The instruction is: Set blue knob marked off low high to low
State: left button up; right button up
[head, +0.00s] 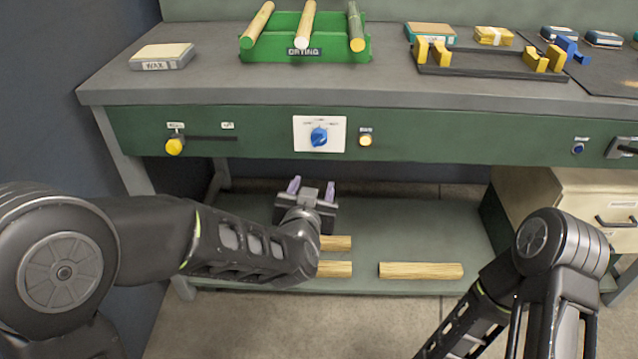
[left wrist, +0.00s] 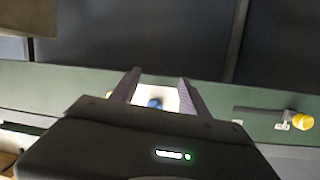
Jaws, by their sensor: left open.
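The blue knob (head: 319,137) sits on a white plate (head: 300,146) on the green front panel of the bench. Small marks run around the top of the plate, too small to read, and I cannot tell which mark the knob points at. My left gripper (head: 312,187) is open and empty, in front of and below the knob, with its fingers pointing toward the panel. In the left wrist view the blue knob (left wrist: 155,103) shows between the two fingers of the left gripper (left wrist: 160,76), apart from them. My right arm shows at the lower right, but its gripper is out of view.
A yellow slider knob (head: 174,146) is left of the plate and a yellow button (head: 366,140) close to its right. A dark blue button (head: 578,148) is farther right. Wooden rods (head: 420,271) lie on the lower shelf (head: 455,245). A drawer unit (head: 585,200) stands at right.

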aim_at(319, 142)
pick_arm(q)
notch_tip(319, 142, up, 7)
jog(key=s+d+n+t+y+b, duration=0.1)
jog(key=t+b, duration=0.2)
jog(key=b, duration=0.1)
jog(key=shift+b, duration=0.4)
pick_arm(e)
notch_tip(319, 142, down, 8)
jog(key=shift+w+d, duration=0.2)
jog(key=shift+w, duration=0.1)
pick_arm(q)
jog(key=shift+w, duration=0.15)
jog(key=w+b, duration=0.2)
jog(key=w, duration=0.4)
jog(key=shift+w+f, duration=0.1)
jog(key=shift+w, duration=0.7)
pick_arm(e)
jog(key=shift+w+f, duration=0.25)
jog(key=shift+f, duration=1)
